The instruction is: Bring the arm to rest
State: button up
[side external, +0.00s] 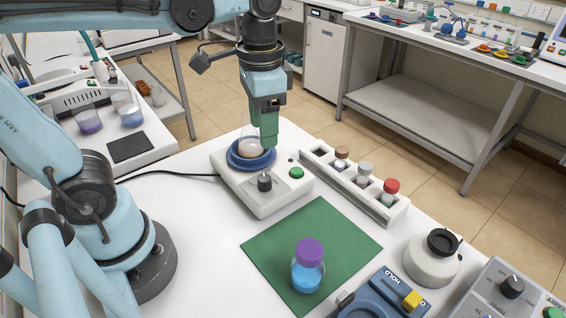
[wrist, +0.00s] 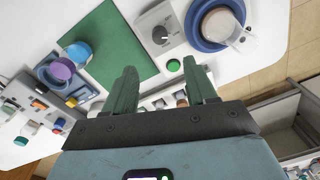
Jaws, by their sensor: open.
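My gripper (side external: 269,140) hangs pointing down above the white heating device (side external: 264,199). In the wrist view its two green fingers (wrist: 163,88) stand apart with nothing between them. A glass flask with pale contents (side external: 250,148) sits in the device's round blue top (side external: 236,163). From the side the finger partly overlaps the flask; in the wrist view the flask (wrist: 222,27) is at upper right, clear of the fingers.
A rack (side external: 325,163) of capped vials lies right of the device. A purple-capped bottle of blue liquid (side external: 308,275) stands on the green mat (side external: 280,240). A blue device (side external: 385,300) and white round container (side external: 432,265) are at front right.

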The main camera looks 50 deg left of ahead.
jog(key=f+n+t, duration=0.1)
jog(key=t, duration=0.1)
jog(key=a+f+n+t, duration=0.1)
jog(key=t, duration=0.1)
jog(key=a+f+n+t, duration=0.1)
jog(key=f+t, duration=0.1)
jog(key=t, duration=0.1)
jog(key=shift+w+a+n, duration=0.25)
jog(key=shift+w+n, duration=0.15)
dwell(0.5)
